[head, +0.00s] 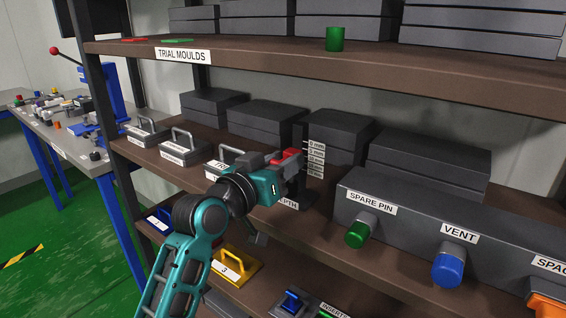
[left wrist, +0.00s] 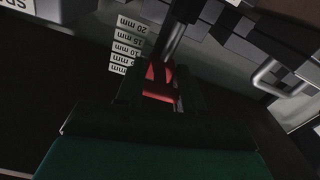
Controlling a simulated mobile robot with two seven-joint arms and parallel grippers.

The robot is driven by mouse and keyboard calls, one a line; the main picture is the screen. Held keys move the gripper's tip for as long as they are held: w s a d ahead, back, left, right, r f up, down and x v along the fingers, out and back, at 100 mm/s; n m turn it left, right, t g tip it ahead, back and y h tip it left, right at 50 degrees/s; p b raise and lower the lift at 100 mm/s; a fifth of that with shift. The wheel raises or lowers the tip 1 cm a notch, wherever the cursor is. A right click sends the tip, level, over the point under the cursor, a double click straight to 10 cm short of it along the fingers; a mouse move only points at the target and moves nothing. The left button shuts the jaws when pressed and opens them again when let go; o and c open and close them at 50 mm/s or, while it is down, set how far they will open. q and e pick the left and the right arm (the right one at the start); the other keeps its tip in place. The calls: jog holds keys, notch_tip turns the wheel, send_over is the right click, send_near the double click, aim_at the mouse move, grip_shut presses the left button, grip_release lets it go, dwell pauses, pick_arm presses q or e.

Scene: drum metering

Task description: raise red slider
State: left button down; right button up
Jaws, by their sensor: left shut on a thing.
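The red slider (head: 291,155) sits on a dark upright depth gauge (head: 301,140) on the middle shelf. White millimetre labels (head: 315,160) run up beside it. My left gripper (head: 285,163) reaches in from the left and is shut on the red slider. In the left wrist view the red slider (left wrist: 158,82) shows between the dark fingers, with the labels (left wrist: 127,45) to its left. The fingers and arm hide part of the slider and the gauge's base. My right gripper is not in view.
Handled moulds (head: 185,149) stand left of the gauge. A grey box with a green knob (head: 361,231) and a blue knob (head: 448,268) stands to the right. Dark blocks (head: 268,122) are behind. The upper shelf (head: 300,50) overhangs the gauge.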

pick_arm(q)
notch_tip(320, 180, up, 3)
jog(key=p, duration=0.2)
jog(key=shift+p, duration=0.4)
jog(key=shift+r, duration=0.25)
jog(key=c, duration=0.9)
grip_release()
jog(key=shift+o, duration=0.2)
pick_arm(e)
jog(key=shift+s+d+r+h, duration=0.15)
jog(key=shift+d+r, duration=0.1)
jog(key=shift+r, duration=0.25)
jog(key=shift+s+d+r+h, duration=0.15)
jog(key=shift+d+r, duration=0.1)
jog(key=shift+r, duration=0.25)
pick_arm(q)
jog(key=shift+s+a+f, duration=0.1)
jog(key=shift+s+a, duration=0.05)
jog(key=shift+s, duration=0.05)
jog(key=v, duration=1.2)
jog(key=shift+s, duration=0.2)
jog(key=shift+a, duration=0.1)
